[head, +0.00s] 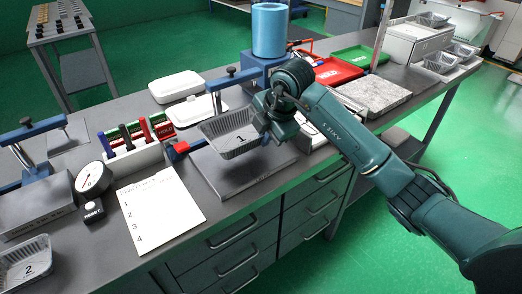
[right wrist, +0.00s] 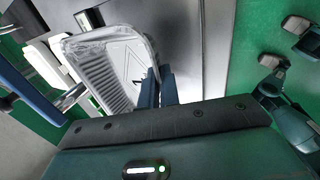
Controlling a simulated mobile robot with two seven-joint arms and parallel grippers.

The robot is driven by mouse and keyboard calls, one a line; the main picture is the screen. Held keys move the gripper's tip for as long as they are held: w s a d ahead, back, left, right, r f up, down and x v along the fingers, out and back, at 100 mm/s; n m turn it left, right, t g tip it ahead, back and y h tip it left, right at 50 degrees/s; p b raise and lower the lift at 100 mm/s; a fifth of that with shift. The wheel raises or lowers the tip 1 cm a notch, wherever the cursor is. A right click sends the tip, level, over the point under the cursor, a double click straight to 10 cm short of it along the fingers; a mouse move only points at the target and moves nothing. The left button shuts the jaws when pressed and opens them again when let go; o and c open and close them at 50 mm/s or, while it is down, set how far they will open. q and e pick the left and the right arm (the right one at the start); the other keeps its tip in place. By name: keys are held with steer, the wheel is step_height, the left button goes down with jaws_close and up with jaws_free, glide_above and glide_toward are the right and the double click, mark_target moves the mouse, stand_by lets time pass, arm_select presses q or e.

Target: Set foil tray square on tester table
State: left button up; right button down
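The foil tray (head: 232,136), marked 1, hangs over the flat grey plate of the tester table (head: 232,185) in the head view. It looks tilted and apart from the plate. My right gripper (head: 274,128) is at the tray's right side. In the right wrist view its dark fingers (right wrist: 158,88) are closed on the rim of the foil tray (right wrist: 115,65). The fingers hide part of the rim, and the tray hides the back of the plate. My left gripper is in neither view.
Another foil tray (head: 25,262), marked 2, is at the lower left. White containers (head: 177,86) and a blue cylinder (head: 270,30) stand behind.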

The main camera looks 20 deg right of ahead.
mark_target(261, 159)
step_height(261, 159, down, 5)
steer(key=shift+r, duration=0.2)
steer(key=shift+f, duration=0.2)
steer(key=c, duration=1.6)
jaws_free()
steer(key=shift+r, duration=0.1)
steer(key=shift+c, duration=0.2)
